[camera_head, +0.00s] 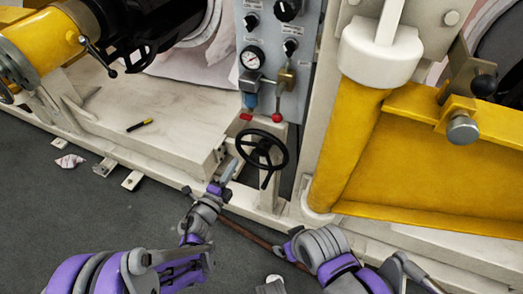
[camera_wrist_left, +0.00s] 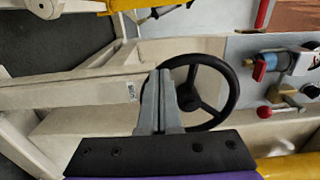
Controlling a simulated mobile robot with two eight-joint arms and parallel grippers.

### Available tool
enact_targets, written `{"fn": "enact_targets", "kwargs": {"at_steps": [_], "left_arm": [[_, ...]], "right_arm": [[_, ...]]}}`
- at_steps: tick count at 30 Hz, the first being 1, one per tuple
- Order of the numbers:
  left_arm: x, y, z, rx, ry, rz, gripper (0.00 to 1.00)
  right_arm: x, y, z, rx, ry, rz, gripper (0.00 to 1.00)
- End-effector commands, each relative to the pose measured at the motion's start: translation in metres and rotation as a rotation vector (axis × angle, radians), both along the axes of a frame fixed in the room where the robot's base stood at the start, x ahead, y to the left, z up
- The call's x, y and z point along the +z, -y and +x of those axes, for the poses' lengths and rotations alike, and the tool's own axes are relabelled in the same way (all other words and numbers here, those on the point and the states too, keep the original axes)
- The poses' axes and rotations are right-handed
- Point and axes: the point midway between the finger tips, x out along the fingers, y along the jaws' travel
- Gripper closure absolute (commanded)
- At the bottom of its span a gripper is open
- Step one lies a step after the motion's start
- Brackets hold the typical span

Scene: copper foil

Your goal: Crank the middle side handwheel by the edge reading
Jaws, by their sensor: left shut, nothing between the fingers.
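The black handwheel (camera_head: 262,150) has several spokes and stands at the side of the pale machine frame, below the valve panel. It also shows in the left wrist view (camera_wrist_left: 190,97). My left gripper (camera_head: 230,168) is at the left of the wheel. Its grey fingers are together and empty. In the left wrist view the fingers (camera_wrist_left: 157,92) overlap the wheel's left rim; I cannot tell whether they touch it. My right arm (camera_head: 325,247) shows at the lower right, and its finger state is unclear. I see no readable edge scale.
A grey panel (camera_head: 268,95) with a round gauge (camera_head: 252,58) and a red knob (camera_head: 277,117) stands above the wheel. A yellow frame (camera_head: 345,150) is to its right. Dark floor (camera_head: 50,205) is open at left.

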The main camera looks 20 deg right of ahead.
Motion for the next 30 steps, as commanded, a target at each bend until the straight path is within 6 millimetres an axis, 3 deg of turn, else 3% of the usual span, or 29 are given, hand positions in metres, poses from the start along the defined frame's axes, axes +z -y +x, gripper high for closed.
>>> {"fn": "enact_targets", "kwargs": {"at_steps": [14,30], "left_arm": [[0.011,-0.006,0.003,-0.001,0.001,-0.001,1.0],[0.011,-0.05,-0.04,0.001,-0.001,-0.001,1.0]], "right_arm": [[0.005,0.0,-0.001,0.0,-0.001,0.0,0.19],[0.0,0.0,0.0,0.0,0.0,0.0,0.19]]}}
